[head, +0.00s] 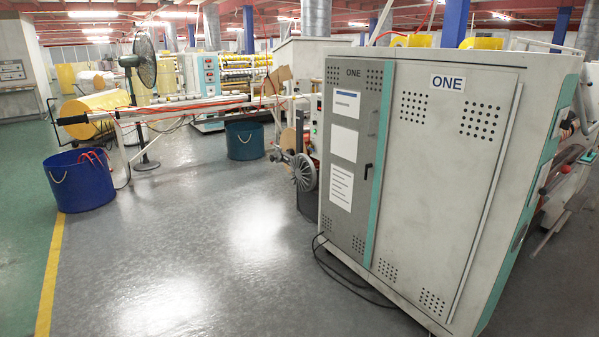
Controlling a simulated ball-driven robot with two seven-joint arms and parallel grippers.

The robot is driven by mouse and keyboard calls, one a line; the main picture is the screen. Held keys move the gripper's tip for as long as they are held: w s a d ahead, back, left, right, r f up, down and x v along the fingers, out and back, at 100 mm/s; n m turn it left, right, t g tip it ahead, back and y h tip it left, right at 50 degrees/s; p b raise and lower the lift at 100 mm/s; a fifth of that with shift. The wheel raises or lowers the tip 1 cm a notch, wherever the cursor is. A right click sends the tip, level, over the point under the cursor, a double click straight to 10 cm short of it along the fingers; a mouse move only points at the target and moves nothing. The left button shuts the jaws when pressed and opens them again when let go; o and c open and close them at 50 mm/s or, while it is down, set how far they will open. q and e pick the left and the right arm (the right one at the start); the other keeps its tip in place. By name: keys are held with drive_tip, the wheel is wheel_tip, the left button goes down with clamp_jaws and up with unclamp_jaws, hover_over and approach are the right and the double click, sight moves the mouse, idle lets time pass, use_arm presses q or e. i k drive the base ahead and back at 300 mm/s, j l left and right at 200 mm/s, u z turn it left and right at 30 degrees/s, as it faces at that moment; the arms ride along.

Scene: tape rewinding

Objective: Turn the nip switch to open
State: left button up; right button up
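A tall grey cabinet (440,170) marked "ONE" fills the right half of the head view. Its narrow left door has a dark handle (368,171), white paper sheets and vent holes. Machine parts (303,170) with a handwheel-like disc show at its left side, and a small control box (316,106) stands above them. More machine parts (570,150) show past its right side. I cannot make out a nip switch or its setting. Neither of my grippers is in view.
A blue tub (78,188) and a teal tub (245,142) stand on the floor at the left and back. A fan (144,62) and a yellow roll (95,112) stand behind. Dark cables (350,280) lie by the cabinet. The grey floor (210,240) in front is clear.

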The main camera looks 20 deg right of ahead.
sight(565, 125)
drive_tip(key=l+z, duration=0.15)
drive_tip(key=z, duration=0.25)
drive_tip(key=l+z, duration=0.1)
drive_tip(key=z, duration=0.35)
drive_tip(key=i+l+z, duration=0.1)
drive_tip(key=z, duration=0.75)
drive_tip(key=i+l+z, duration=0.25)
drive_tip(key=i+j, duration=0.05)
drive_tip(key=i, duration=0.05)
